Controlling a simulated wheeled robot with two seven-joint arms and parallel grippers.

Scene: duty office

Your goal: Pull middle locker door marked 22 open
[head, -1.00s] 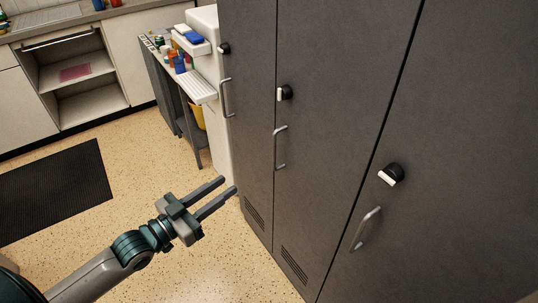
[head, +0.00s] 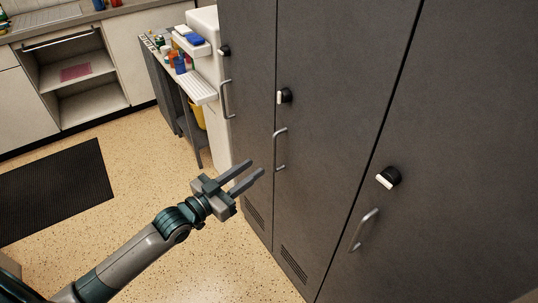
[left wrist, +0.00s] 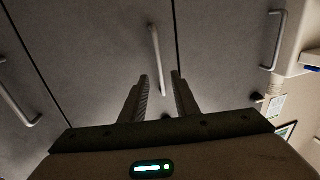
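The middle locker door (head: 325,130) is dark grey and looks shut; no number is readable on it. Its bar handle (head: 280,149) is upright on the door's left side, below a black and white latch (head: 284,96). My left gripper (head: 256,169) is open and empty, just left of and slightly below the handle in the head view, apart from it. In the left wrist view the handle (left wrist: 156,58) stands ahead of the two spread fingers (left wrist: 160,82), about in line with the gap between them. My right gripper is not in view.
The right locker door (head: 450,150) has its own handle (head: 364,229); the left locker door (head: 245,90) has another handle (head: 227,98). A white appliance (head: 207,110) and a cluttered side table (head: 172,75) stand beyond. A black mat (head: 55,190) lies on otherwise clear floor.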

